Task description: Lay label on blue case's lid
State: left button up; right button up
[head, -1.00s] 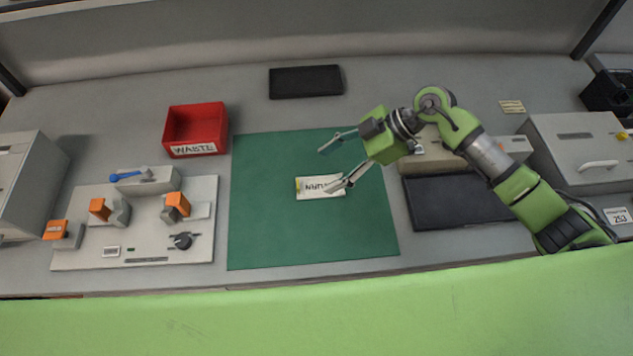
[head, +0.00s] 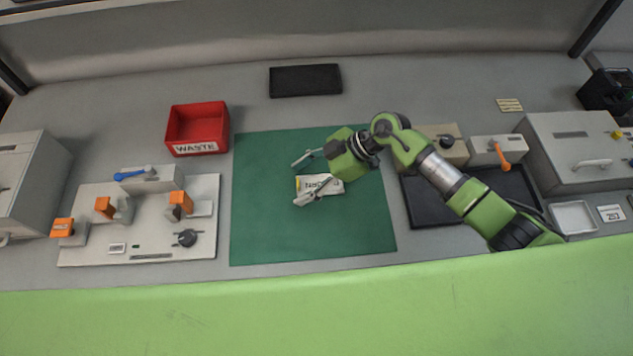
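A white printed piece with a yellow left edge (head: 326,185) lies on the green mat (head: 270,235); I cannot tell whether it is the label or a small pack. My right gripper (head: 304,179) is open above it, its two fingers spread, one beyond the piece and one over its near left part. The gripper partly covers the piece's right end. A cream striped slip (head: 509,105) lies at the back right; it may be a label. No blue case can be made out. My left gripper is not in view.
A red WASTE bin (head: 194,146) stands left of the mat. A grey fixture board with orange clamps (head: 90,251) is further left. A dark tray (head: 425,211) and a grey machine (head: 584,145) are at right. A black pad (head: 305,81) lies behind.

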jog(key=c, duration=0.6)
jog(key=shift+o, duration=0.2)
jog(key=shift+r, duration=0.15)
